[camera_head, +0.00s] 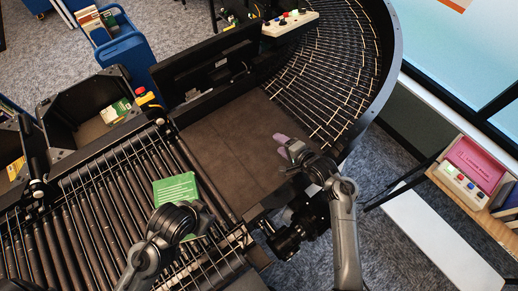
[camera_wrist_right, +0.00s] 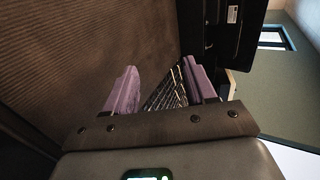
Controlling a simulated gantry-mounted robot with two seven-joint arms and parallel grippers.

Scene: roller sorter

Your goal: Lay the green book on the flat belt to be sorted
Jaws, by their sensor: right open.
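The green book (camera_head: 175,190) shows at the roller bed's right part, beside the flat belt. My left arm's dark end (camera_head: 178,220) overlaps the book's lower edge in the head view. Its fingers are hidden, so I cannot tell whether it grips the book. The flat brown belt (camera_head: 225,145) is bare; it also fills the left of the right wrist view (camera_wrist_right: 75,60). My right gripper (camera_head: 283,145), with purple fingers, is over the belt's right edge. In the right wrist view its fingers (camera_wrist_right: 160,92) stand apart with nothing between them.
The roller bed (camera_head: 100,220) runs left of the belt, and a curved roller track (camera_head: 335,60) lies beyond it. Black bins (camera_head: 90,105) stand at the left. A blue cart (camera_head: 125,50) with books is at the back. A shelf with a pink box (camera_head: 475,165) is at the right.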

